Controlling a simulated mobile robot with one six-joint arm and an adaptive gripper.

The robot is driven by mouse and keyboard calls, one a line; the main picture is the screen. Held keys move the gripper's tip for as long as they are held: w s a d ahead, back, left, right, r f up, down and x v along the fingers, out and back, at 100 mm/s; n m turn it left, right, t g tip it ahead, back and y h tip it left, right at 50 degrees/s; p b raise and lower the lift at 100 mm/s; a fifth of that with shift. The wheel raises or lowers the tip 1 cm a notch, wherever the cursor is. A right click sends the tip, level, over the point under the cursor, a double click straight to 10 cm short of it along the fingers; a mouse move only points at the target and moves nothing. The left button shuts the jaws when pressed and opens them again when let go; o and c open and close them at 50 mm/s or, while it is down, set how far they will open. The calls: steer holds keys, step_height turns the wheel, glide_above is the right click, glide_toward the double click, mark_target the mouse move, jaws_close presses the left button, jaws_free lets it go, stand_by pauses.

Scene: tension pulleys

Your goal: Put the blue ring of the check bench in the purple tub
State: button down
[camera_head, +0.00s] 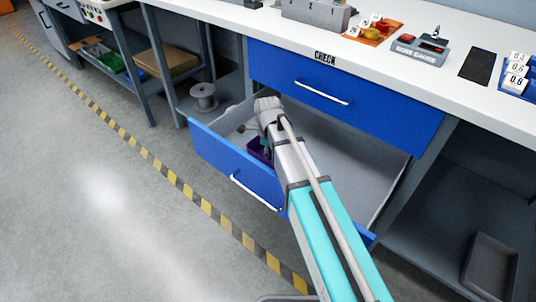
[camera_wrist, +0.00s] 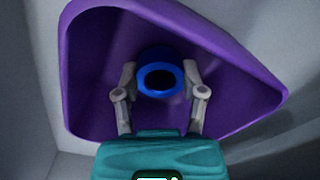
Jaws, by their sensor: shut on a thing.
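The blue ring (camera_wrist: 145,71) shows in the wrist view between the two grey fingers of my gripper (camera_wrist: 160,82), which is shut on it. The ring is in front of the inside of the purple tub (camera_wrist: 75,70); I cannot tell whether it touches the tub floor. In the head view the purple tub (camera_head: 254,152) stands inside the open lower drawer (camera_head: 222,158) of the check bench (camera_head: 385,62), mostly hidden behind my arm. My gripper and the ring are hard to make out there.
The upper blue drawer (camera_head: 345,95) is shut, above the open one. On the bench top are a grey gauge (camera_head: 418,48), an orange tray (camera_head: 358,38), a black pad (camera_head: 477,65) and a blue tray (camera_head: 507,90). The drawer's right part (camera_head: 360,165) is bare.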

steer(key=shift+f, duration=0.15)
steer(key=shift+c, duration=0.9)
jaws_free()
steer(key=shift+r, duration=0.2)
step_height(320, 180, up, 12)
steer(key=p, duration=1.2)
stand_by(0.4)
